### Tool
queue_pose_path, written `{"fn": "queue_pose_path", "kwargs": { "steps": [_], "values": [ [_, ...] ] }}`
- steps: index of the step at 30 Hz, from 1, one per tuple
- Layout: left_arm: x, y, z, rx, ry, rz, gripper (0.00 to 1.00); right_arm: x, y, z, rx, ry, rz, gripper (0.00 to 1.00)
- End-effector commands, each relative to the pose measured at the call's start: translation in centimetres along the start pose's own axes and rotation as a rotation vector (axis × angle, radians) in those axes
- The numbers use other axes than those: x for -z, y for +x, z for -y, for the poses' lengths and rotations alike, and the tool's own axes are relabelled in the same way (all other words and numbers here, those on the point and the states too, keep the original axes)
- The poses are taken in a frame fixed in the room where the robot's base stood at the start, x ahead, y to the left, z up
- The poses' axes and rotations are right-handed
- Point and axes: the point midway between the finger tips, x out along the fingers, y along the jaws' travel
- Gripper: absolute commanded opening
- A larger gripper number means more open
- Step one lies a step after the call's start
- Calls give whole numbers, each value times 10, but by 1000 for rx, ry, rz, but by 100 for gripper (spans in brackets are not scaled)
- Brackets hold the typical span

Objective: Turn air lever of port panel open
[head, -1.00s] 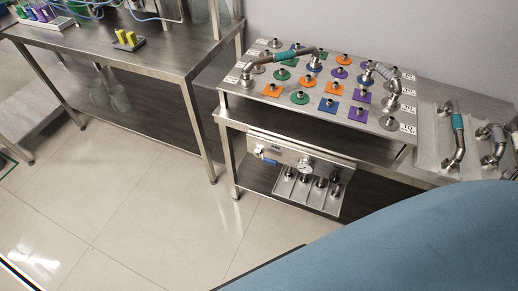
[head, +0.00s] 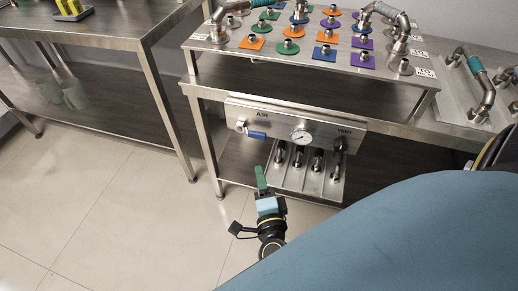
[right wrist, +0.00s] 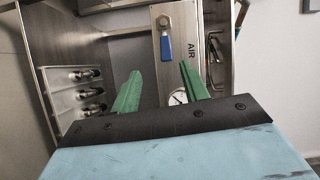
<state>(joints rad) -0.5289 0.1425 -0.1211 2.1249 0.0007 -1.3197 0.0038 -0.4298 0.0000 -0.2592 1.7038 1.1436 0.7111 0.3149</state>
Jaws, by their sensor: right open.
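The port panel (head: 295,122) is a metal plate on the front of the table, marked AIR and VENT. The air lever (head: 257,135) has a blue handle lying roughly along the panel, just below the AIR label. In the right wrist view the blue lever (right wrist: 166,48) shows beyond and between the fingertips, apart from them. My right gripper (head: 261,178) is below and in front of the panel's left part. Its green fingers (right wrist: 158,82) are open with nothing between them. My left gripper is not in view.
A round gauge (head: 300,136) sits mid-panel, with a black vent knob (head: 340,143) at right. Below is a metal tray (head: 308,180) with several dark fittings. The table top (head: 345,62) above holds coloured ports and pipes. A second table (head: 100,30) stands at left; floor between is free.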

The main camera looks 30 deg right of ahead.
Motion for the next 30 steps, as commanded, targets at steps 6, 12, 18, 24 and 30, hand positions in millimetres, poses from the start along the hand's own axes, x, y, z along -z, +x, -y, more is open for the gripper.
{"fn": "queue_pose_path", "kwargs": {
  "steps": [6, 12, 18, 24, 30],
  "values": [
    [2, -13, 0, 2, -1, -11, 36, 11, 6, 6, 14, 109, -73, 45],
    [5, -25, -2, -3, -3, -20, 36, 13, 35, 8, 17, 111, -74, 45],
    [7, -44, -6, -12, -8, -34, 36, 16, 78, 8, 17, 109, -73, 45],
    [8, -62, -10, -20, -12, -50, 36, 18, 114, 8, 16, 107, -72, 45],
    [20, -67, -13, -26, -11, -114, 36, 20, 132, 8, 13, 106, -71, 45]
  ]
}}
